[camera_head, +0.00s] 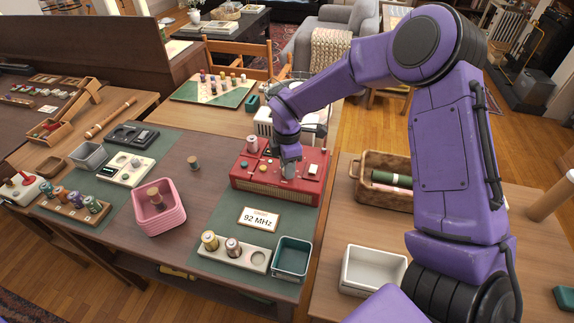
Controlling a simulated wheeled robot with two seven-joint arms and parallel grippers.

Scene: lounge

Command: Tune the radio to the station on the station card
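The red radio (262,186) stands on the green mat at the right part of the dark table. Its top carries knobs and a pale panel (313,171) at the right. The white station card (260,220) in front of it reads "92 MHz". My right gripper (289,172) points down at the top of the radio, right of its middle. Its fingers are small and partly merged with what lies under them, so I cannot tell whether they grip a knob. The radio's tuning reading is too small to make out. My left gripper is out of view.
A white holder (262,260) with spools and a teal bin (291,258) stand in front of the card. A pink basket (160,219) is to the left. A wicker basket (363,191) and white bin (373,267) are on the right table. My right arm hides part of that table.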

